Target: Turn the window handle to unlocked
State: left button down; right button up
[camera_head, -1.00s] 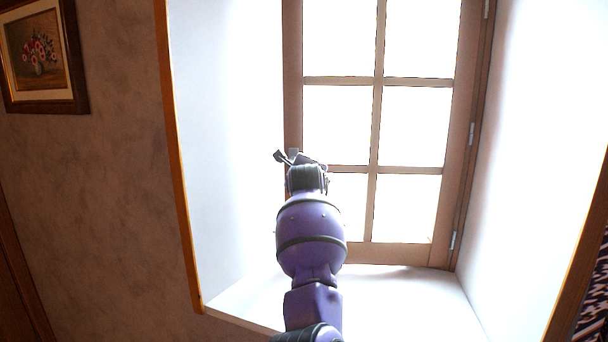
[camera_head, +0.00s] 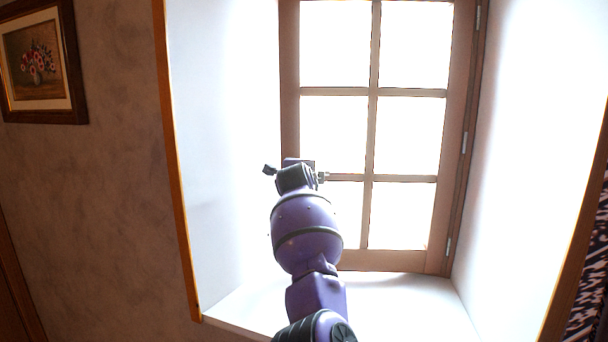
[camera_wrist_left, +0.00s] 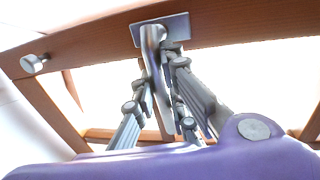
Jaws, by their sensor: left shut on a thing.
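The window handle (camera_wrist_left: 152,60) is a grey metal lever in the left wrist view. It extends from a square metal plate (camera_wrist_left: 177,28) on the wooden window frame, and its lower part lies between my fingers. My left gripper (camera_wrist_left: 166,88) is shut on the handle. In the head view the window (camera_head: 372,130) appears closed. My left gripper (camera_head: 293,168) is in front of its left frame post there, and my own wrist hides the handle. My right gripper is in neither view.
A white sill (camera_head: 390,302) lies below the window, between white side walls of the recess. A framed flower picture (camera_head: 38,62) hangs on the wall at left. Patterned fabric (camera_head: 590,280) shows at the right edge. A small metal knob (camera_wrist_left: 34,64) sits on the frame in the wrist view.

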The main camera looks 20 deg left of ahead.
pick_arm(q)
jog(key=shift+a, duration=0.1)
jog(key=c, duration=1.8)
grip_release()
jog(key=shift+a, duration=0.1)
jog(key=shift+o, duration=0.2)
jog(key=v, duration=1.2)
